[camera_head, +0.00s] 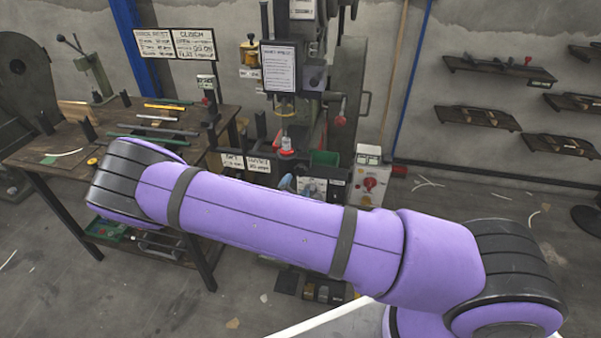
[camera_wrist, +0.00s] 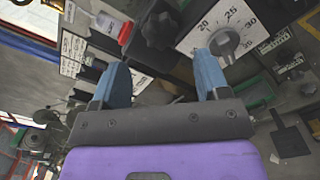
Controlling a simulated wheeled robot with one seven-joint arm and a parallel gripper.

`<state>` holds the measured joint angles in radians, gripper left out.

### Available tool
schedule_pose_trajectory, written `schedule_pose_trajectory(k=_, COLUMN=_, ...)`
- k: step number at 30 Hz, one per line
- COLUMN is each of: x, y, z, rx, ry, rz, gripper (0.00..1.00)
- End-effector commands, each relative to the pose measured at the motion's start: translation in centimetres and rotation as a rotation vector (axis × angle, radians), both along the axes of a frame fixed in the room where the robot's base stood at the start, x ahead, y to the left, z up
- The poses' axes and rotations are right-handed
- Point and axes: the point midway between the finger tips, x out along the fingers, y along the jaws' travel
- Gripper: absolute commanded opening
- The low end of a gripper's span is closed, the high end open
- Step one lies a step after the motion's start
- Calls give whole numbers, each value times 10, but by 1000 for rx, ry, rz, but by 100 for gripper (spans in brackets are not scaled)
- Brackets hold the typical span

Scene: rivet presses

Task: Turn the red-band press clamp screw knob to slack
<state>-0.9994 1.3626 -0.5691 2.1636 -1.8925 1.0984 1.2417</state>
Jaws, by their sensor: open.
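The press (camera_head: 290,60) stands behind my arm in the head view, with a red ring (camera_head: 287,152) low on its front. In the wrist view a red-ringed clear part (camera_wrist: 125,33) is at the top left. A black lobed knob (camera_wrist: 160,30) sits beyond and between my fingertips. A grey knob (camera_wrist: 224,42) on a white numbered dial plate (camera_wrist: 205,28) is by the right fingertip. I cannot tell for sure which knob is the clamp screw. My gripper (camera_wrist: 157,72) is open, with its two blue fingers apart and nothing between them. Contact with either knob is not clear.
A workbench (camera_head: 75,150) with bars and tools stands to the left. A white box with a red knob (camera_head: 370,180) stands right of the press, and a green bin (camera_head: 325,158) is at its base. Shelves (camera_head: 500,68) hang on the right wall.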

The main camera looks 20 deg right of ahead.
Motion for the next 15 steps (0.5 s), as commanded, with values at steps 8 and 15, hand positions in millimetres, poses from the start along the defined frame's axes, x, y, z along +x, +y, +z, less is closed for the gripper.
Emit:
schedule_pose_trajectory(k=8, x=41, y=-28, z=0, rx=0, ry=-2, rz=-1, gripper=69)
schedule_pose_trajectory(k=15, x=60, y=-41, z=0, rx=0, ry=-1, rz=-2, gripper=69)
